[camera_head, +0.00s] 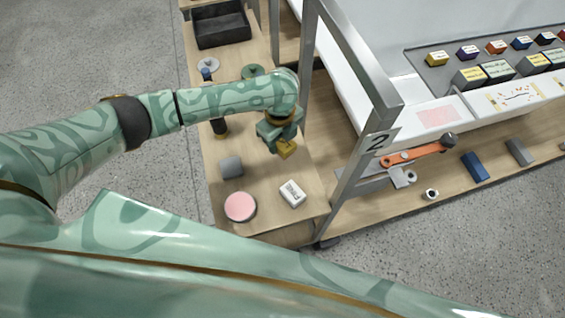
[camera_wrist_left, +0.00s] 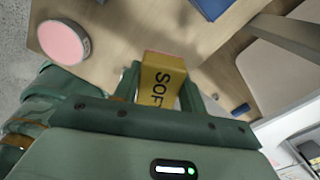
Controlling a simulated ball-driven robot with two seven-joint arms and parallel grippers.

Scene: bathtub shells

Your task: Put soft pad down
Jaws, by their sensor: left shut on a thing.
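The soft pad is a yellow block (camera_head: 287,149), held in my left gripper (camera_head: 281,141) over the wooden side table (camera_head: 262,212). In the left wrist view the soft pad (camera_wrist_left: 158,82) shows the letters "SOF" and sits between the two fingers of my left gripper (camera_wrist_left: 158,92). The fingers are shut on it. I cannot tell exactly how far its underside is from the wood. My right gripper is not in view.
A pink round pad (camera_head: 240,206), a white labelled block (camera_head: 292,193) and a grey block (camera_head: 231,167) lie on the near table. A dark tray (camera_head: 221,24) stands at its far end. A metal post (camera_head: 356,170) marked "2" rises at right. Bare wood lies between the blocks.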

